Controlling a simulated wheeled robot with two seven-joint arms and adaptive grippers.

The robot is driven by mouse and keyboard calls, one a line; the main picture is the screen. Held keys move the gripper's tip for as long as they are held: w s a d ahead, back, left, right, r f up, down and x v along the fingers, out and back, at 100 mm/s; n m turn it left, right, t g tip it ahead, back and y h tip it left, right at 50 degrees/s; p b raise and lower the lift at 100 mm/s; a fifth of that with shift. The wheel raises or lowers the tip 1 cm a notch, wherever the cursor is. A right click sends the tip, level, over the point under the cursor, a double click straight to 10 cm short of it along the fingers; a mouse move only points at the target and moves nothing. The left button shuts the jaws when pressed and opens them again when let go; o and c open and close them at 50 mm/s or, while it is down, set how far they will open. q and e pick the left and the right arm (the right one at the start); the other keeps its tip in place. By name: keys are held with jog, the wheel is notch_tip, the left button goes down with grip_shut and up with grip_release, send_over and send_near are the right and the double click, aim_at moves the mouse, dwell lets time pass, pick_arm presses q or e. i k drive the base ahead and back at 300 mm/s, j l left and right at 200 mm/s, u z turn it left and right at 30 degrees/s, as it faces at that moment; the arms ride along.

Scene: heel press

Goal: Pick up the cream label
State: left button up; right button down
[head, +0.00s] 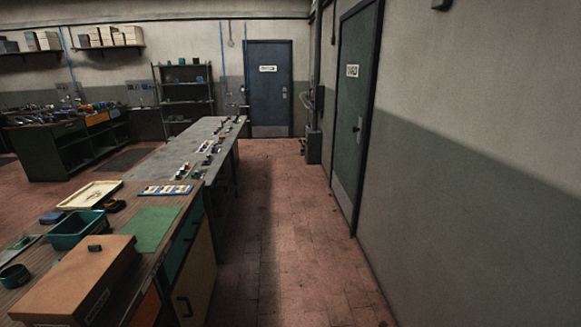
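I cannot make out a single cream label for certain. A blue strip with several pale, label-like patches (166,190) lies on the near workbench, beyond a green mat (150,228). The patches are too small to read. A cream tray (90,195) sits on the same bench to the left of the strip. Neither of my grippers shows in the head view.
The near workbench (186,205) also holds a teal bin (78,229) and a brown box (75,281). A long grey bench (185,148) with small parts continues behind it. The tiled floor (295,235) to the right is clear, up to the wall and doors.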

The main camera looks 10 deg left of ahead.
aim_at(166, 189)
jog(key=i+u, duration=0.15)
jog(key=i, duration=0.65)
jog(key=i+l+u, duration=0.2)
jog(key=i, duration=0.6)
jog(key=i+u, duration=0.5)
jog(key=i, duration=0.35)
jog(key=i+l+u, duration=0.15)
jog(key=i+u, duration=0.35)
jog(key=i+l+u, duration=0.35)
jog(key=u, duration=0.15)
jog(key=i+l, duration=0.05)
jog(key=i, duration=0.05)
